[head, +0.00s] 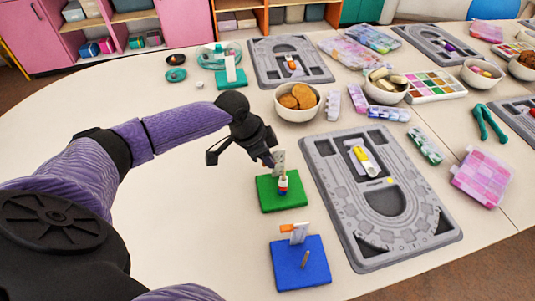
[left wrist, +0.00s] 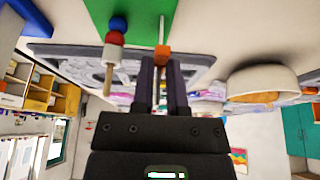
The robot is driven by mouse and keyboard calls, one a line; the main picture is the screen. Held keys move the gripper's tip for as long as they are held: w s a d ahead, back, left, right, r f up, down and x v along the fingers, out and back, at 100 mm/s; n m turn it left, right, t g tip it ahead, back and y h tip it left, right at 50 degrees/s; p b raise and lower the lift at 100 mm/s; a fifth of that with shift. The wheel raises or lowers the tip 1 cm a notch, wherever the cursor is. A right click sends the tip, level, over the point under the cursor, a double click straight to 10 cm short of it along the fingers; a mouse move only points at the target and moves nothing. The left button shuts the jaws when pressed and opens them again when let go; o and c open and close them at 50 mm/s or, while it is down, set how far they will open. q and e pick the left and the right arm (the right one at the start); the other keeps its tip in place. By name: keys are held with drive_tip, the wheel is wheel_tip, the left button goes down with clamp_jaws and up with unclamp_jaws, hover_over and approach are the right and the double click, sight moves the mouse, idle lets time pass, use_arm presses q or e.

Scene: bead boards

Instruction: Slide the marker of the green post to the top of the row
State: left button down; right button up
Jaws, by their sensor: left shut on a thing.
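The green post has a green base (head: 272,203) with a wooden peg (left wrist: 107,80) carrying a blue, a red and a white bead, blue lowest. Beside the peg stands a thin white upright plate (head: 278,160). Its orange marker (left wrist: 162,52) shows at my fingertips in the left wrist view, where the scene is upside down. My left gripper (head: 267,158) is at the plate, beside the beaded peg; in the left wrist view its fingers (left wrist: 162,75) are closed on the marker. The marker is mostly hidden in the head view. My right gripper is in neither view.
A blue post (head: 312,270) with its own orange marker stands in front. A grey bead board (head: 330,190) lies to the right. A bowl of biscuits (head: 298,114) and a teal post (head: 231,82) stand behind. The table left of the green base is clear.

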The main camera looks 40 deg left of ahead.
use_arm(q)
drive_tip(key=c, duration=0.6)
unclamp_jaws()
